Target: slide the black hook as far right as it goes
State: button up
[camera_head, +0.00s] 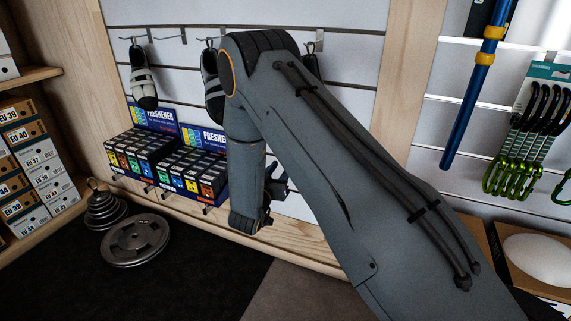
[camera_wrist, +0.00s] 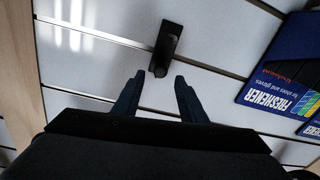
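The black hook (camera_wrist: 168,42) shows in the wrist view, mounted on the white slatted wall panel. Its near end lies between my two fingertips in the picture. My gripper (camera_wrist: 159,76) is open, with one finger on each side of that end and a gap to both. I cannot tell whether the fingertips reach far enough to overlap the hook in depth. In the head view my gripper (camera_head: 277,181) is partly hidden behind my arm, close to the wall panel, and I cannot make out the black hook there.
A blue freshener display (camera_wrist: 285,92) stands close to the hook in the wrist view; it also shows left of my gripper in the head view (camera_head: 203,138). A wooden post (camera_wrist: 20,60) borders the panel. Climbing shoes (camera_head: 143,80) hang above. Weight plates (camera_head: 134,240) lie on the floor.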

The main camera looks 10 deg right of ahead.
jog(key=shift+x, duration=2.35)
grip_shut()
